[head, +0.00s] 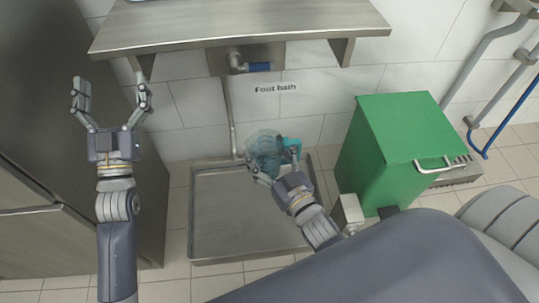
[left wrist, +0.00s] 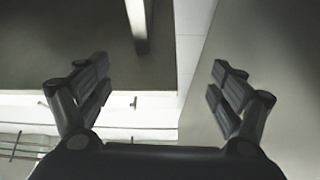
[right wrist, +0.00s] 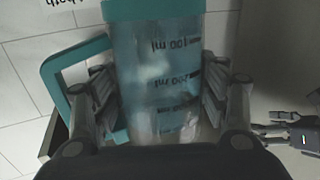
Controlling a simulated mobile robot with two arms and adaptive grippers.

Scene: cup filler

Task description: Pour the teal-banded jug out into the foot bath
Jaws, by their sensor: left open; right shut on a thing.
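The jug (head: 264,147) is clear and bluish, with a teal handle (head: 292,147). My right gripper (head: 272,166) is shut on its body. The right wrist view shows the jug (right wrist: 157,75) between the fingers, with its teal rim band at the top, ml marks on its side and the handle at the left. I cannot tell its exact tilt or how much it holds. The foot bath (head: 215,225) is a shallow grey metal tray on the floor; the jug shows over its back right part. My left gripper (head: 112,98) is open and empty, left of the tray.
A metal shelf (head: 235,22) juts from the wall above the "Foot bath" label (head: 275,88). A green bin (head: 395,140) with a metal handle stands right of the tray. A dark steel cabinet (head: 60,110) fills the left side, close to my left arm. Pipes (head: 490,50) run at the upper right.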

